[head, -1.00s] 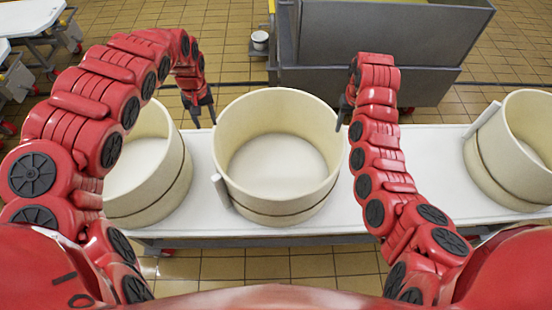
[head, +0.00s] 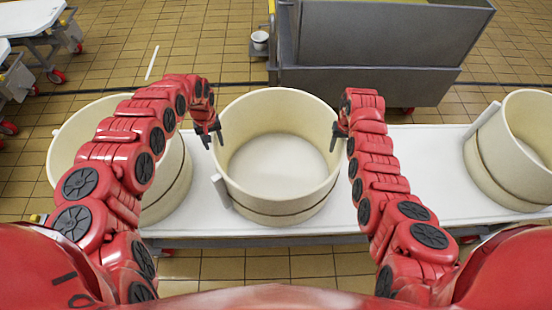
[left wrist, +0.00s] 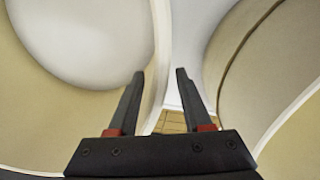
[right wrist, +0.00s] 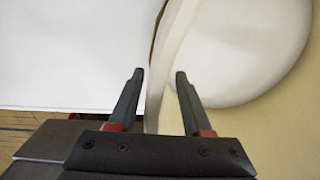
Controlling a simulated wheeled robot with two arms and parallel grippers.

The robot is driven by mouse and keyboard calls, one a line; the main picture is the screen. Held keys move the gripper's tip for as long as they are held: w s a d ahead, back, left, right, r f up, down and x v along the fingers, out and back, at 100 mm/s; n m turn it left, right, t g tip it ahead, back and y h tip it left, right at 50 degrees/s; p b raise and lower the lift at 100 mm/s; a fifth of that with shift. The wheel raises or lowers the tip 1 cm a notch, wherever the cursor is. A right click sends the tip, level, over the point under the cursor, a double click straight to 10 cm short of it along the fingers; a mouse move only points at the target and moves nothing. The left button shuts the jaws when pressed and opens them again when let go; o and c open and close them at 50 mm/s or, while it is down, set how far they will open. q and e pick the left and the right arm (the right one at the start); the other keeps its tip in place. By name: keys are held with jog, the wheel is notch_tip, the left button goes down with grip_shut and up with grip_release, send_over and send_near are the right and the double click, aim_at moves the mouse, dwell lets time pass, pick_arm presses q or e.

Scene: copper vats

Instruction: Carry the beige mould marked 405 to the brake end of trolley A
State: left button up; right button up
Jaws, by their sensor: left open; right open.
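Three beige round moulds stand on a long white trolley top; no number such as 405 is legible. The middle mould (head: 277,158) is open and empty, with a dark band and a pale tab at its front left. My left gripper (head: 210,139) is open at its left rim, and in the left wrist view the left gripper (left wrist: 160,74) has the rim between its fingers. My right gripper (head: 338,132) is open at its right rim; in the right wrist view the right gripper (right wrist: 160,73) also has the rim between its fingers. Grip depth is unclear.
A left mould (head: 172,189) stands close beside the middle one, partly behind my left arm. A right mould (head: 510,150) stands further off, with bare trolley top (head: 428,160) between. A grey metal tank (head: 375,45) stands behind the trolley. Other trolleys (head: 30,20) show at the far left.

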pick_arm(q)
jog(key=shift+f, duration=0.3)
pick_arm(e)
jog(key=shift+f, duration=0.2)
jog(key=shift+c, duration=0.2)
pick_arm(q)
grip_shut()
pick_arm(e)
grip_shut()
dwell(0.7)
